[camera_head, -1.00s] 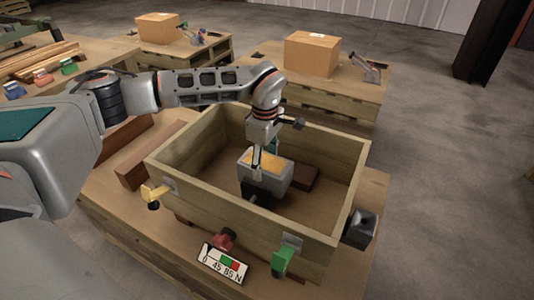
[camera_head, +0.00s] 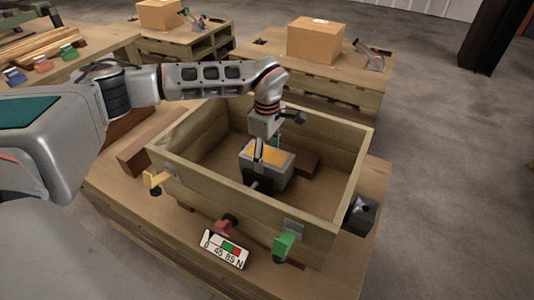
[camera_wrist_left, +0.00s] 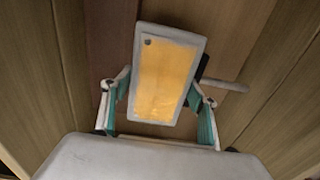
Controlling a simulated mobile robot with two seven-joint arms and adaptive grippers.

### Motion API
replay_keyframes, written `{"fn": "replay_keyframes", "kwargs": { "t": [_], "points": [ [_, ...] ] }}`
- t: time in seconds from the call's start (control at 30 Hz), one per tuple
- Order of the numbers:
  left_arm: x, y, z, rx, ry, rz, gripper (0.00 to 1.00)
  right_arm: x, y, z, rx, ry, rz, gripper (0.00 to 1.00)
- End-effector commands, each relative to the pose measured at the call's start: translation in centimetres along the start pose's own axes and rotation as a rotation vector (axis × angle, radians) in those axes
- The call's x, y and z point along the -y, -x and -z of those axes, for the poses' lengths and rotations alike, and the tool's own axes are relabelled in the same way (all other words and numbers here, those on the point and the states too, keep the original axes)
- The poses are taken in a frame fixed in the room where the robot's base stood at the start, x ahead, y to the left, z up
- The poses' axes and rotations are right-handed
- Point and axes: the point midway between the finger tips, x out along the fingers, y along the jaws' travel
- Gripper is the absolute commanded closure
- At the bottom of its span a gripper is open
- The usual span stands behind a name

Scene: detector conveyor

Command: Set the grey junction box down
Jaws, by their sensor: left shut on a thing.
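The grey junction box (camera_head: 279,172) with an orange-yellow top is inside the open wooden crate (camera_head: 247,205). My left gripper (camera_head: 265,153) reaches down into the crate from above and is shut on the box. In the left wrist view the box (camera_wrist_left: 165,75) sits between the two teal-padded fingers (camera_wrist_left: 160,112), with a dark fitting and a grey rod on its right side. Whether the box touches the crate floor cannot be told. My right gripper is not in view.
A dark red-brown block (camera_head: 306,163) lies beside the box in the crate. Yellow (camera_head: 158,181), red (camera_head: 228,223) and green (camera_head: 284,246) clamps and a display (camera_head: 224,248) are at the crate's front. A black box (camera_head: 360,215) is at its right.

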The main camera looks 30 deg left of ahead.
Motion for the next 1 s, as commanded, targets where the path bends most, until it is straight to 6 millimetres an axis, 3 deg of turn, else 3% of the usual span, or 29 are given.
{"fn": "replay_keyframes", "kwargs": {
  "t": [0.03,0.1,0.57,0.83,1.0],
  "points": [
    [-0.1,0.2,0.0,0.000,0.000,-0.002,0.39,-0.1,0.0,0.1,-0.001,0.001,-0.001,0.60],
    [-0.1,0.2,0.0,0.001,0.000,-0.002,0.25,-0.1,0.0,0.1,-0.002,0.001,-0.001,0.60],
    [-0.1,0.9,-0.1,0.002,0.000,-0.002,0.25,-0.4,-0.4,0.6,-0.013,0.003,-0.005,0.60],
    [-0.2,6.9,0.0,0.001,0.001,-0.014,0.25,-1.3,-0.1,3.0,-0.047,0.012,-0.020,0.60],
    [-0.2,10.3,0.0,0.001,0.000,-0.011,0.25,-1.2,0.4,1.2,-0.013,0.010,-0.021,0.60]
  ]
}}
